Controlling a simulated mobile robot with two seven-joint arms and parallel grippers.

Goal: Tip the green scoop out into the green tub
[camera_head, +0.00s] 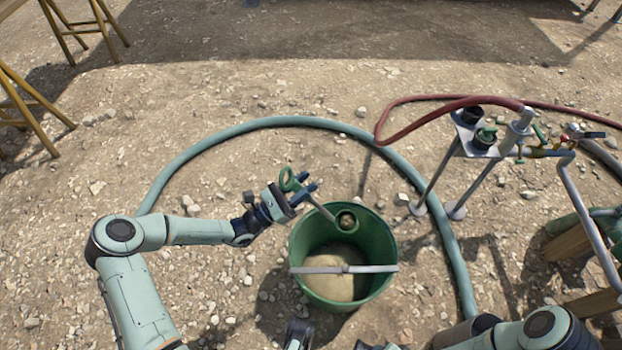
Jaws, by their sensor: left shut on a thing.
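The green scoop has a green ring handle (290,181), a pale shaft (319,208) and a round cup (346,220) with brown stuff in it. My left gripper (302,190) is shut on the scoop near the handle. The cup is over the far inside part of the green tub (375,245), its opening facing up towards me. The tub stands on the ground with tan mud (333,277) inside. A pale bar (312,270) crosses its rim. My right arm comes in at the bottom right; dark parts at the bottom edge may be its gripper, mostly cut off.
A teal hose (270,122) curves on the gravel around the tub. A metal stand (478,136) with pipes and valves is at the right, with a red hose (430,108) behind. Yellow trestles (30,105) stand at the far left. Gravel left of the tub is open.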

